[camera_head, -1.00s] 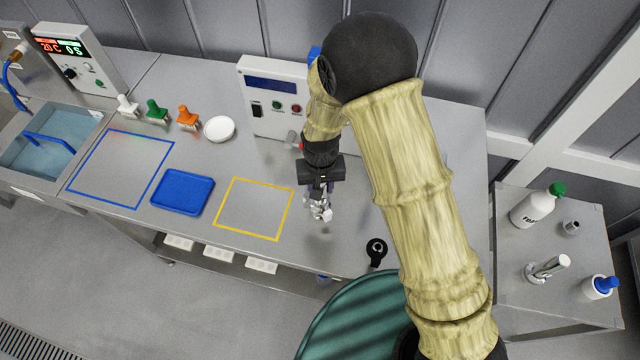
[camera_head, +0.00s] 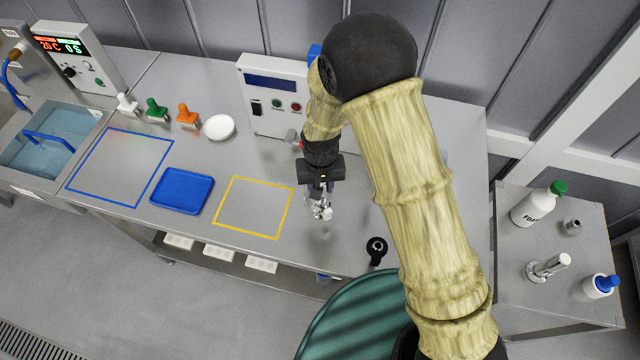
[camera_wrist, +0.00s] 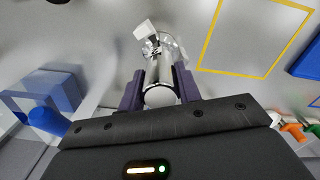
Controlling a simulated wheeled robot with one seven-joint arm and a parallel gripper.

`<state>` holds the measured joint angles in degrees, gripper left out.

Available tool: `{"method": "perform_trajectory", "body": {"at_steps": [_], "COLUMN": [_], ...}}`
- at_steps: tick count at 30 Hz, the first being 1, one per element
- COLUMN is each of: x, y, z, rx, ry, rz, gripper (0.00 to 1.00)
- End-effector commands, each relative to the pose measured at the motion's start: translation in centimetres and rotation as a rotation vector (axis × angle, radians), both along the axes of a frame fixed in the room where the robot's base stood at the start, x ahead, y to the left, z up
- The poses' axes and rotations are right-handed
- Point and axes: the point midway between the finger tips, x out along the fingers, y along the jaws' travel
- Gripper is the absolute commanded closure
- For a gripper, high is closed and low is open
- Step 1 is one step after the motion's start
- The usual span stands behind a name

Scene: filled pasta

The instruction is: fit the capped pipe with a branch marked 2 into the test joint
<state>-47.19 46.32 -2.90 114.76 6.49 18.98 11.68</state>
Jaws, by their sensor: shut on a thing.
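My gripper (camera_head: 320,190) is over the worktop just right of the yellow-outlined square, pointing down. In the wrist view my gripper (camera_wrist: 160,92) is shut on a silvery metal pipe piece (camera_wrist: 158,70), which stands out past the fingertips. Its far end shows a pale block-like part and shiny fittings; I cannot read a mark on it. The held pipe piece also shows in the head view (camera_head: 323,212), apparently above the worktop. The test joint cannot be told for certain; a small metal fitting with a red part (camera_head: 296,138) sits at the front of the white control box, partly behind my arm.
The white control box (camera_head: 262,110) stands at the back. A yellow outline (camera_head: 228,231), blue tray (camera_head: 183,191) and white dish (camera_head: 219,127) lie to the left. A black ring-ended tool (camera_head: 376,250) lies near the front edge. A side table (camera_head: 545,295) holds bottles and metal fittings.

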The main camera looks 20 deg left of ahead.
Motion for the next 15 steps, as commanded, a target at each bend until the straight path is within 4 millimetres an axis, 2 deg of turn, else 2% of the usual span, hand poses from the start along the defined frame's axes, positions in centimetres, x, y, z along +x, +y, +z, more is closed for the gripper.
{"method": "perform_trajectory", "body": {"at_steps": [5,6,9,15], "x": [-0.05,-0.05,-0.06,-0.04], "y": [-0.06,-0.07,-0.06,-0.05], "z": [-0.15,-0.17,-0.17,-0.12], "rx": [-0.002,-0.002,-0.002,-0.002], "ry": [0.001,0.001,0.001,0.001], "rz": [0.0,0.0,0.0,0.0], "gripper": [1.0,0.6,0.41,0.41]}}
